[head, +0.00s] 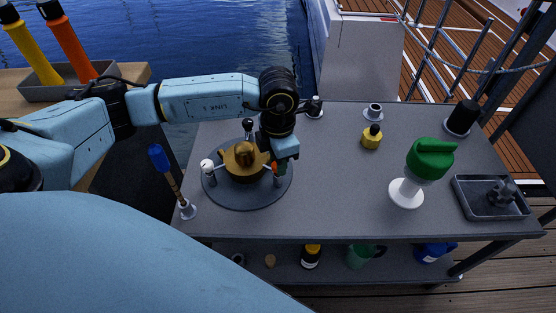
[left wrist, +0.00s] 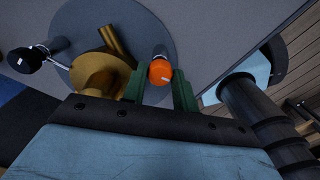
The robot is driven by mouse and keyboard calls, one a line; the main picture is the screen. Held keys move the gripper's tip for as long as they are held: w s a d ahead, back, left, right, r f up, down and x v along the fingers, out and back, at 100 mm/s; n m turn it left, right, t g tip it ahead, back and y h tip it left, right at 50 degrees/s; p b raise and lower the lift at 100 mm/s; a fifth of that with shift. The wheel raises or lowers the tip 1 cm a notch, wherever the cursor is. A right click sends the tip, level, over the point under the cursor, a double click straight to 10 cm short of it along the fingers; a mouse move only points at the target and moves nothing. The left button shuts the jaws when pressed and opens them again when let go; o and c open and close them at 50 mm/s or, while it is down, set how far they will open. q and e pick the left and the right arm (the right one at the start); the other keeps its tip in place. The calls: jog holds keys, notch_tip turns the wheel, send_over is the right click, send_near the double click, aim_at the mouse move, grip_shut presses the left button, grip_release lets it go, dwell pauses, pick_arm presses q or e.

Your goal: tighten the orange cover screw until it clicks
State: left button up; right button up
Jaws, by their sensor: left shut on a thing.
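The orange cover screw (head: 274,167) stands at the right side of a brass-coloured housing (head: 243,170) on a round grey plate (head: 250,200). In the left wrist view, its round orange head (left wrist: 160,71) with a white mark sits between the green fingers. My left gripper (head: 279,168) comes down from above and is shut on the screw head; its fingers partly hide the screw in the head view. The brass housing (left wrist: 98,72) is beside the fingers. A white-headed screw (head: 207,165) and a black-headed screw (head: 248,124) stand around the housing. My right gripper is not in view.
A blue-handled tool (head: 158,157) stands upright at the left table edge. A green-topped white item (head: 430,160), a small yellow item (head: 371,137) and a dark tray (head: 488,209) are on the right. The table (head: 335,190) is clear between plate and green-topped item.

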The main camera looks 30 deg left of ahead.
pick_arm(q)
jog(key=m+b, duration=0.1)
jog(key=m, duration=0.3)
jog(key=shift+m, duration=0.3)
jog(key=shift+m+b, duration=0.8)
jog(key=shift+m, duration=1.3)
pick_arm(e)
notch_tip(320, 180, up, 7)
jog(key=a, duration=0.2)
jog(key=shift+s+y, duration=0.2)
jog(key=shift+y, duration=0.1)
pick_arm(q)
jog(key=o, duration=1)
jog(key=shift+c, duration=0.2)
jog(key=shift+r, duration=0.15)
jog(key=shift+r, duration=0.3)
notch_tip(320, 180, up, 12)
jog(key=p, duration=0.3)
jog(key=shift+r+p, duration=0.25)
jog(key=shift+p, duration=0.15)
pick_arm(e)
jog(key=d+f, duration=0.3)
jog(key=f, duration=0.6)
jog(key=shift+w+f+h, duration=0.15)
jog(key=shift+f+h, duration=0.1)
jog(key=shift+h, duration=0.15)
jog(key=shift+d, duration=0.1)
